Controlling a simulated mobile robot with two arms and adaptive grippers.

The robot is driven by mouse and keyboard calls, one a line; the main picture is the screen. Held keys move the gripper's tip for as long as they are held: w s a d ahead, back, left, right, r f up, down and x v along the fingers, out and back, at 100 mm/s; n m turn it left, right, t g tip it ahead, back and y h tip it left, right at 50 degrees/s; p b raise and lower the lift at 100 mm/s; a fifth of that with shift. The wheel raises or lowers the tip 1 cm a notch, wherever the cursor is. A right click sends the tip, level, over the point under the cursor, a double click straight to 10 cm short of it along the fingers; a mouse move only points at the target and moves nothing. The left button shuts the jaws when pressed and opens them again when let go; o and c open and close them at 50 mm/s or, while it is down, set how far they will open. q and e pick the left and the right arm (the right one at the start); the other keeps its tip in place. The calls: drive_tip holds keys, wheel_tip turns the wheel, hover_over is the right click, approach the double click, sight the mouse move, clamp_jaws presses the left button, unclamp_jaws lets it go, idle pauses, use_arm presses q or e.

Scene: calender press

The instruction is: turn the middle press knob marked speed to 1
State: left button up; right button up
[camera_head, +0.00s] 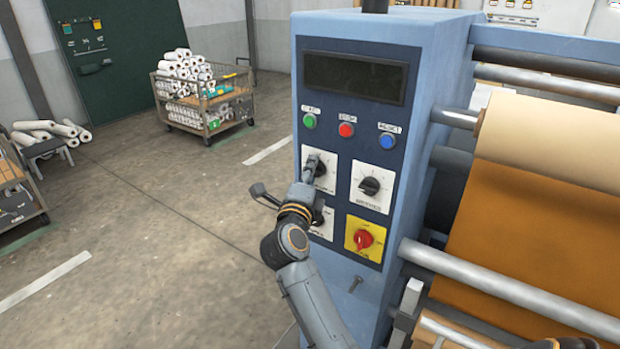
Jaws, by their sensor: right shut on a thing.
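The press's blue control cabinet (435,90) stands in the middle of the view. Its front panel carries a black knob on a white plate (327,162) at upper left. My right gripper (317,168) is shut on this upper-left knob, and its fingers hide much of the dial. A second black knob (370,186) on a white plate sits to the right. A third knob (318,216) is below, partly hidden by my right wrist. The plate labels are too small to read, so I cannot tell which is marked speed. My left gripper is not in view.
A red switch (363,239) on a yellow plate sits at lower right of the panel. Green, red and blue buttons (346,130) and a dark display (354,77) are above. Rollers with brown sheet (530,240) are at right. Open floor lies left, with a cart (205,105) behind.

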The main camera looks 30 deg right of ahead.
drive_tip(key=shift+f+m+h+b, duration=0.1)
drive_tip(key=shift+m+h+b, duration=0.7)
drive_tip(key=shift+m+b, duration=1.25)
drive_tip(key=shift+f+m+h+b, duration=0.1)
drive_tip(key=shift+m+h+b, duration=0.7)
drive_tip(key=shift+m+b, duration=1.2)
drive_tip(key=shift+r, duration=0.1)
drive_tip(key=o, duration=1.2)
drive_tip(key=shift+c, duration=0.2)
drive_tip(key=shift+r, duration=0.1)
